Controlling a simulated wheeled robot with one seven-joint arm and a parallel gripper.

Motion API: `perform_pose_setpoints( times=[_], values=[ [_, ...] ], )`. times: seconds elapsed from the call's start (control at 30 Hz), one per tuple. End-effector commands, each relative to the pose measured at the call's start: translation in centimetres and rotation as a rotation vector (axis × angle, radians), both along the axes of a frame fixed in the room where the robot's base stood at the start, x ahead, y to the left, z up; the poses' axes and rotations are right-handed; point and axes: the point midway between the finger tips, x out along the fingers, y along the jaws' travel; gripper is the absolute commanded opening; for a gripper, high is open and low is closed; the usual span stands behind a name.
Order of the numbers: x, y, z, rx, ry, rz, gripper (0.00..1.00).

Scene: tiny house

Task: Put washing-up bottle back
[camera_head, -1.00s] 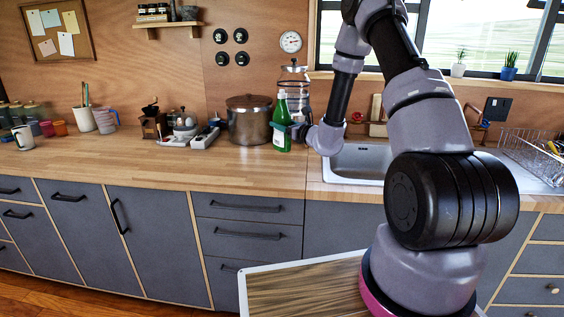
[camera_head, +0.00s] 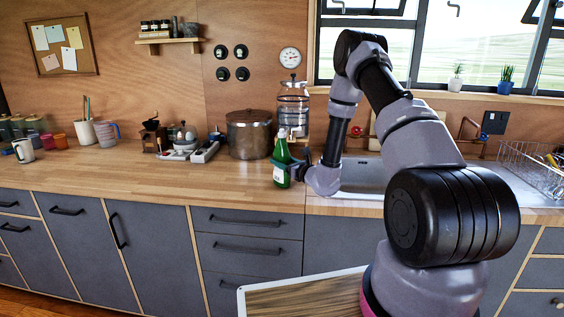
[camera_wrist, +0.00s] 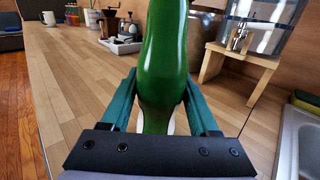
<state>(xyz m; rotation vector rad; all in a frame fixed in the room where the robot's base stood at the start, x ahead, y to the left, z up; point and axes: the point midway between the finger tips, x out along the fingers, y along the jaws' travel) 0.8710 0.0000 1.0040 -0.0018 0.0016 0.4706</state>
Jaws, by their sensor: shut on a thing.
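The washing-up bottle (camera_head: 281,163) is green with a pale label and a white top. It is upright over the front part of the wooden counter (camera_head: 170,177), left of the sink. I cannot tell whether its base touches the wood. My gripper (camera_head: 292,170) is shut on it from the right. In the wrist view the green bottle (camera_wrist: 164,65) stands between the two teal fingers (camera_wrist: 158,100); its top is out of frame.
The steel sink (camera_head: 362,180) lies right of the bottle. A large pot (camera_head: 249,135) and a glass dispenser (camera_head: 293,108) on a wooden stand (camera_wrist: 238,62) are behind it. A green and yellow sponge (camera_wrist: 306,101) lies near the sink.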

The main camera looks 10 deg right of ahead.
Motion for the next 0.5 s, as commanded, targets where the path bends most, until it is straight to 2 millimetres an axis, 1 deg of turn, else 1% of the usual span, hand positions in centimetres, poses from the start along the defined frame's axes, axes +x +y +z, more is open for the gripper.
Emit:
perform_pose_setpoints(
  times=[0.03, 0.07, 0.1, 0.13, 0.4, 0.5],
  values=[
    [0.04, 0.01, -0.11, 0.0, -0.001, 0.0, 0.0],
    [0.0, 0.0, -0.23, 0.0, 0.0, 0.0, 0.65],
    [0.0, 0.0, -0.18, 0.0, 0.0, 0.0, 0.81],
    [0.0, 0.0, -0.18, 0.0, 0.0, 0.0, 0.92],
    [-0.01, 0.0, -0.17, 0.0, 0.001, 0.0, 0.92],
    [0.0, 0.01, 0.14, -0.001, 0.0, 0.0, 0.92]
  ],
)
